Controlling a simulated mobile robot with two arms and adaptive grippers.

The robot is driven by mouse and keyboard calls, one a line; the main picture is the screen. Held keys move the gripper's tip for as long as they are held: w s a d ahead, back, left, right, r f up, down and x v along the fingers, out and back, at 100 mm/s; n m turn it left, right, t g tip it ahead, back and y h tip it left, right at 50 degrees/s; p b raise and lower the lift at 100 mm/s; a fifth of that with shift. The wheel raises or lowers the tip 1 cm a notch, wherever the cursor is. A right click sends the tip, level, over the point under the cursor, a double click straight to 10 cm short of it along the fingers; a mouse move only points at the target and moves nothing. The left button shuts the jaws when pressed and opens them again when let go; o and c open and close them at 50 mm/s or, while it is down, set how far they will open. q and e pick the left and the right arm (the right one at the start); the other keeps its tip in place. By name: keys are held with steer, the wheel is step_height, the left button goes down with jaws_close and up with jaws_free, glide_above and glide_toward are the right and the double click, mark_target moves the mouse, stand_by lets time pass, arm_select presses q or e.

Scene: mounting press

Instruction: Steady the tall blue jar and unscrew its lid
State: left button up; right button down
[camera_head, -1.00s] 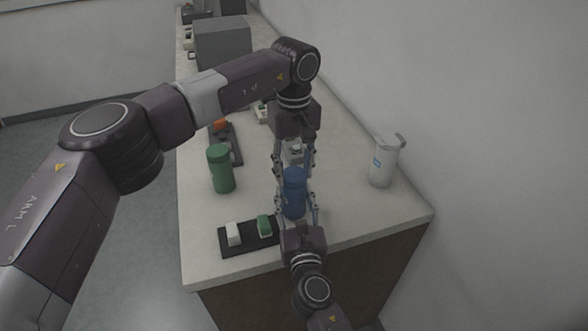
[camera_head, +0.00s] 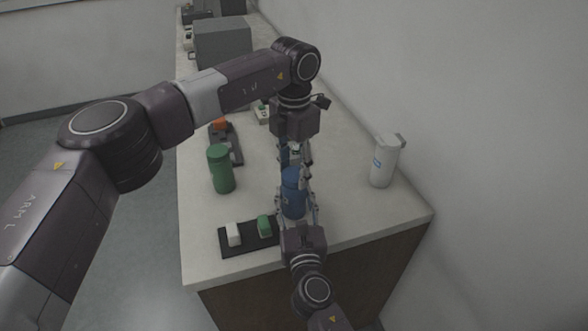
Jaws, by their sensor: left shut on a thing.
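The tall blue jar (camera_head: 293,201) stands upright near the front edge of the counter. Its blue lid (camera_head: 291,177) is at the top, partly covered by fingers. My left gripper (camera_head: 297,172) comes in from the far side, above the jar, and is shut on the lid. My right gripper (camera_head: 300,208) comes from the front, with its fingers close on both sides of the jar body, and looks shut on it. Their exact contact with the jar is small and hard to see.
A green jar (camera_head: 221,169) stands to the left and a white canister (camera_head: 384,162) to the right. A black tray (camera_head: 249,245) with a white and a green piece lies front left. A grey box (camera_head: 222,43) stands at the back. The wall runs along the right.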

arm_select(q)
steer(key=n, duration=2.1)
steer(key=shift+n, duration=0.3)
steer(key=n, duration=0.5)
steer(key=shift+r+n, duration=0.1)
steer(key=shift+n, duration=0.3)
steer(key=shift+w+r, duration=0.1)
steer(key=shift+r, duration=0.1)
steer(key=shift+r, duration=0.9)
